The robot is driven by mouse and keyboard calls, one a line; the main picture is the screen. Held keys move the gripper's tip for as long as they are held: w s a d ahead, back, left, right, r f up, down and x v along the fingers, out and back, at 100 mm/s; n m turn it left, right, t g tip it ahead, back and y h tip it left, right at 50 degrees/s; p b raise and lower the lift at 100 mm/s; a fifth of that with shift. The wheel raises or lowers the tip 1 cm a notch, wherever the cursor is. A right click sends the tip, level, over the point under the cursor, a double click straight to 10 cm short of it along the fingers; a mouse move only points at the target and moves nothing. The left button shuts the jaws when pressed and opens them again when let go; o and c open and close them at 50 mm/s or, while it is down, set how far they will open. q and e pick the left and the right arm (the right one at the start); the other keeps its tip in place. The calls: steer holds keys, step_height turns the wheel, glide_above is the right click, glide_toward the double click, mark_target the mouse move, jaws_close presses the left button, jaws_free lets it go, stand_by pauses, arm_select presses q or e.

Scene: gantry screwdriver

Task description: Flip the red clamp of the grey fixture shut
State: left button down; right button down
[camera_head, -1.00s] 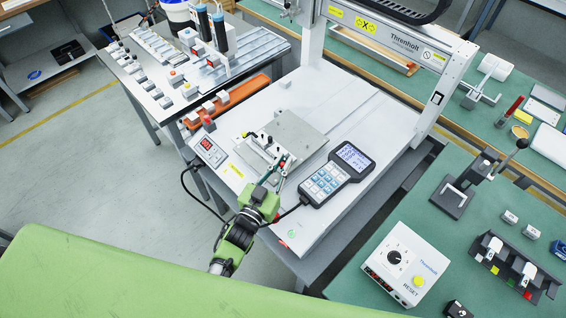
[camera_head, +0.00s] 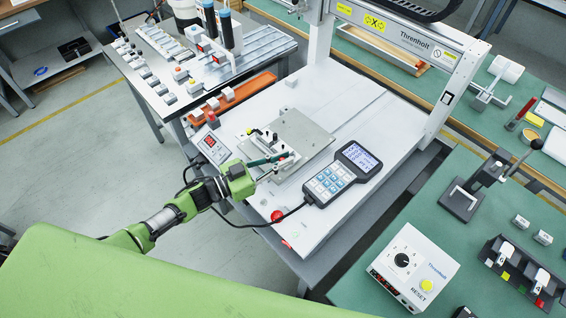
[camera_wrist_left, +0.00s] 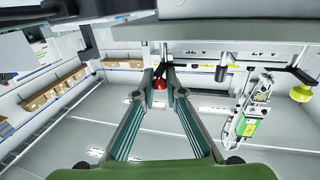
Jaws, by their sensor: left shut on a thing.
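The grey fixture (camera_head: 276,171) sits at the front of a flat grey plate (camera_head: 308,136) on the white gantry bed. My left gripper (camera_head: 288,156) reaches in from the left, its fingers low over the fixture. In the left wrist view its two long fingers (camera_wrist_left: 161,76) converge on a small red tip (camera_wrist_left: 159,85), which looks like the red clamp's end. The gripper is shut on it. The fingers hide much of the clamp in the head view, so its exact angle cannot be told. My right gripper is not in view.
A keypad pendant (camera_head: 343,173) lies just right of the fixture, its dark cable passing below my left arm. A small display box (camera_head: 211,148) and a red button (camera_head: 277,215) stand nearby. The gantry post (camera_head: 445,95) rises at right. The bed behind the plate is mostly clear.

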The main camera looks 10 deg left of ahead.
arm_select(q)
steer(key=shift+w, duration=0.1)
stand_by(0.5)
steer(key=c, duration=2.1)
jaws_free()
steer(key=v, duration=1.2)
steer(key=shift+w+a, duration=0.15)
steer(key=shift+a, duration=0.05)
steer(key=shift+d, duration=0.1)
